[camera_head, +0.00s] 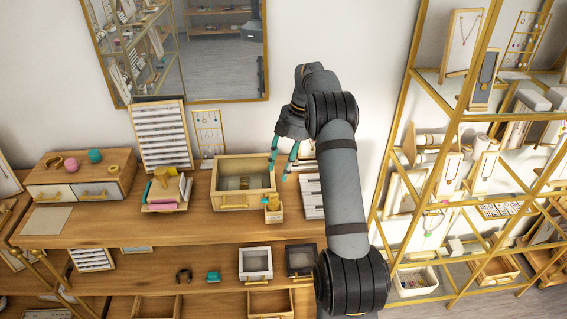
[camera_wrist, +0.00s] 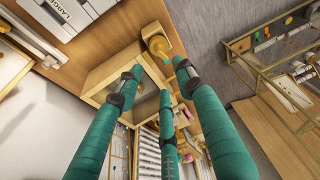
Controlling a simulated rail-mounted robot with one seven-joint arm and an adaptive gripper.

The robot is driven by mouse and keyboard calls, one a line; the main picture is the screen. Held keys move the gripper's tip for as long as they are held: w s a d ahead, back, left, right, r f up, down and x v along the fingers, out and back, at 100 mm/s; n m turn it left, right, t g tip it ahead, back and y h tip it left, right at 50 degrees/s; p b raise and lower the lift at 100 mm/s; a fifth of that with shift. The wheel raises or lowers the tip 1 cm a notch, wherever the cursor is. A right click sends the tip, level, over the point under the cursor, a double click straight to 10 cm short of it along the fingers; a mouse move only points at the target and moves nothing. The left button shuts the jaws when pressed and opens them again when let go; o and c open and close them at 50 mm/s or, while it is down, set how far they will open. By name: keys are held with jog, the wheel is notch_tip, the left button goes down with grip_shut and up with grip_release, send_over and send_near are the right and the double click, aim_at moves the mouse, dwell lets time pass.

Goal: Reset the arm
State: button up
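My gripper (camera_head: 282,168) hangs in front of the wall, above the right end of the wooden counter. Its teal fingers are spread, with nothing visible between them; they also show apart in the wrist view (camera_wrist: 157,77). The arm rises from the lower right and bends down at the top. Below and left of the fingers is an open-topped wooden box (camera_head: 217,187) with a small gold item inside. A small wooden stand (camera_head: 273,215) with a teal top is just right of the box's front. The gap between fingertips and box is hard to judge.
A small tray with coloured blocks (camera_head: 163,206) sits left of the box. A drawer unit (camera_head: 110,187) bears a gold ring and two balls. A slotted display (camera_head: 160,140) leans at the wall. A gold-framed glass shelf (camera_head: 397,125) with jewellery stands right of my arm. A mirror (camera_head: 205,60) hangs behind.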

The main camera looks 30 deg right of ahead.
jog(key=shift+d+r, duration=0.2)
jog(key=shift+r, duration=0.5)
jog(key=x, duration=1.2)
jog(key=shift+f+m+b, duration=0.25)
jog(key=shift+m+b, duration=0.15)
jog(key=shift+b, duration=0.15)
jog(key=shift+s+r+m+t+b, duration=0.1)
jog(key=shift+r+m+t+b, duration=0.25)
jog(key=shift+m, duration=0.25)
jog(key=shift+f, duration=0.1)
